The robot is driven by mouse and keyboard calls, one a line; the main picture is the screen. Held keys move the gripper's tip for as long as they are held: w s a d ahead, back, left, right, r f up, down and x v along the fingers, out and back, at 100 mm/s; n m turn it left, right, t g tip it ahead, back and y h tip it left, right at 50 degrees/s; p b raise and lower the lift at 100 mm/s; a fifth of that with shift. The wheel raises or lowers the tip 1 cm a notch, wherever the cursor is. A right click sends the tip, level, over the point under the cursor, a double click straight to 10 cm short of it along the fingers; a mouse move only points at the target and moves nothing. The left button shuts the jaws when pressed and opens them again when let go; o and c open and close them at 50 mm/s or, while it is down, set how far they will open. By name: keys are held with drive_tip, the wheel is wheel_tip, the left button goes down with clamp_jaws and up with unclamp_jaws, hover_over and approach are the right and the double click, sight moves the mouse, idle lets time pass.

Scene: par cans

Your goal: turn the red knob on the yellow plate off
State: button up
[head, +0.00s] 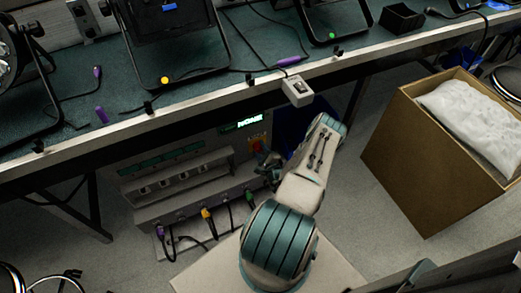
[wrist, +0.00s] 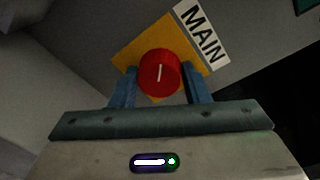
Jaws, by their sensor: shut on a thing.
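The red knob (wrist: 159,71) sits on the yellow plate (wrist: 130,52), and a white label reading MAIN (wrist: 202,33) lies beside the plate. The knob has a white line on its face that runs nearly upright in the wrist view. My gripper (wrist: 160,85) has its two blue fingers on either side of the knob and is shut on it. In the head view the plate shows as a small orange-red patch (head: 257,145) on the front of the grey cabinet (head: 195,165), with my gripper (head: 265,163) against it. My gripper partly hides the knob there.
Coloured plugs and cables hang from the cabinet's lower front. The workbench (head: 200,105) with lamps overhangs the cabinet. A cardboard box (head: 420,175) with a white bag stands at right on the floor.

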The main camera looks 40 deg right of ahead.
drive_tip(key=shift+d, duration=0.1)
drive_tip(key=o, duration=1)
drive_tip(key=shift+c, duration=0.2)
drive_tip(key=p+v, duration=0.1)
drive_tip(key=v, duration=1.3)
drive_tip(key=shift+p, duration=0.35)
drive_tip(key=shift+d, duration=0.15)
